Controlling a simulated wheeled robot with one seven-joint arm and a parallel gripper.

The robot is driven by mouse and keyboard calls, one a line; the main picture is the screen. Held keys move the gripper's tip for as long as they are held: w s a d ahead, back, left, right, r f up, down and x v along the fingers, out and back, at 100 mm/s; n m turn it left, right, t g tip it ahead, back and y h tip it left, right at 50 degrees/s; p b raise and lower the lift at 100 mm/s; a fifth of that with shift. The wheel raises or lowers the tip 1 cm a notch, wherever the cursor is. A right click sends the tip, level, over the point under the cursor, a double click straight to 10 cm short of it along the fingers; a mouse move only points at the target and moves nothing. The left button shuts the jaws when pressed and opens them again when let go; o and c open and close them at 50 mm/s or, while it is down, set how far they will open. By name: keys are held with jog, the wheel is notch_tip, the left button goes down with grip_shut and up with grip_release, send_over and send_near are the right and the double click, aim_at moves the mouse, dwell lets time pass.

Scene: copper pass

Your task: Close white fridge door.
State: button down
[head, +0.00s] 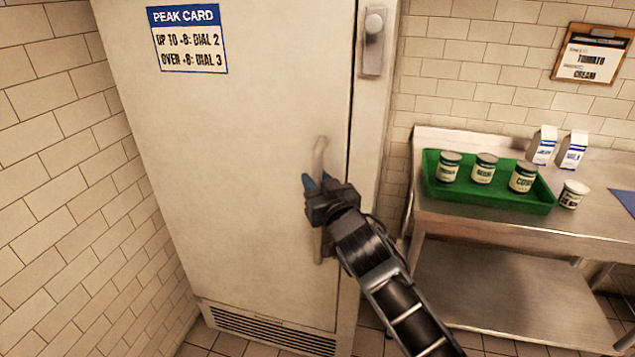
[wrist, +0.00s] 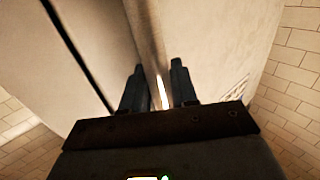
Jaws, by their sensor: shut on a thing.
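The white fridge (head: 240,120) stands against the tiled wall, its door facing me. In the head view the door looks flush or nearly flush with the frame, with a thin dark line along its right edge; I cannot tell whether it is fully shut. The vertical door handle (head: 319,160) is near that right edge, and it also shows in the wrist view (wrist: 147,40). My gripper (head: 313,186) is at the handle, with one finger on each side of it, shut on it. The middle of the handle is hidden behind my gripper. A latch (head: 373,40) sits on the frame at upper right.
A steel table (head: 470,225) stands right of the fridge. It bears a green tray (head: 500,197) with cans, another can (head: 573,194) and two milk cartons (head: 542,146). A sign (head: 188,40) is on the door, and a clipboard (head: 592,55) hangs on the wall.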

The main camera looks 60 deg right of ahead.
jog(key=shift+s+d, duration=0.2)
jog(key=shift+d, duration=0.25)
jog(key=c, duration=1)
grip_release()
jog(key=shift+c, duration=0.2)
jog(key=b+v, duration=0.2)
jog(key=v, duration=0.5)
jog(key=shift+s+a+b, duration=0.2)
jog(key=shift+a+b, duration=0.2)
